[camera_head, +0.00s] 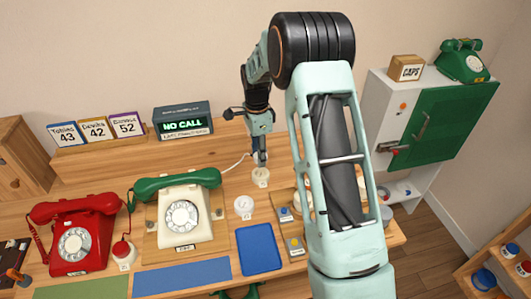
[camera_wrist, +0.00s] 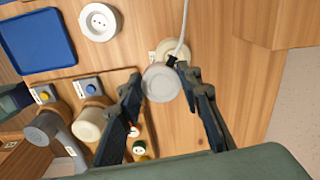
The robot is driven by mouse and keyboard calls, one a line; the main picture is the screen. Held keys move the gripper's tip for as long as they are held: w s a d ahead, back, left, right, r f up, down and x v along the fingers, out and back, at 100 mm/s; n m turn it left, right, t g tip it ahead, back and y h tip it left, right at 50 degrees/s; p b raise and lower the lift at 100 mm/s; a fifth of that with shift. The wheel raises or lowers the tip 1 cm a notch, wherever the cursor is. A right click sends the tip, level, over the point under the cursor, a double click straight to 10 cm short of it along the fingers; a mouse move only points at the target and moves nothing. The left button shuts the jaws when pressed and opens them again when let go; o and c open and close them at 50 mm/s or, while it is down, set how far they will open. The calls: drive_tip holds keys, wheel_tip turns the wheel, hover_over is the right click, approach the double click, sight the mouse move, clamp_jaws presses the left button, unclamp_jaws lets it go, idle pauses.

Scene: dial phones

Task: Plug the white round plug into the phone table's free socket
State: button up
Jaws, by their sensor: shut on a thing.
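The white round plug (camera_wrist: 162,84) is between the fingers of my gripper (camera_wrist: 160,90), which is shut on it. Its pale cord (camera_wrist: 182,30) runs up from it in the wrist view. A cream round base (camera_wrist: 172,50) lies under the plug, partly hidden by it; I cannot tell whether they touch. In the head view my gripper (camera_head: 260,160) points down right above the cream base (camera_head: 261,176). A white round socket (camera_wrist: 99,20) with visible holes stands empty to the upper left in the wrist view; in the head view this socket (camera_head: 244,206) is nearer the table front.
A cream phone with a green handset (camera_head: 183,213) and a red phone (camera_head: 75,243) stand to the left. A blue tray (camera_head: 258,250) and switch boxes (camera_head: 294,244) lie in front. A NO CALL display (camera_head: 183,120) stands at the back. Bare wood surrounds the cream base.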

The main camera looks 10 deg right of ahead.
drive_tip(key=shift+w+d+f, duration=0.15)
drive_tip(key=shift+w+f, duration=0.25)
drive_tip(key=shift+w, duration=0.2)
drive_tip(key=shift+w+d+f, duration=0.1)
drive_tip(key=shift+w+f, duration=0.3)
drive_tip(key=shift+w, duration=0.15)
drive_tip(key=shift+f+b, duration=1.2)
drive_tip(key=shift+f, duration=1.6)
drive_tip(key=shift+b, duration=0.3)
drive_tip(key=shift+f+b, duration=0.5)
drive_tip(key=shift+f, duration=0.15)
drive_tip(key=o, duration=1.1)
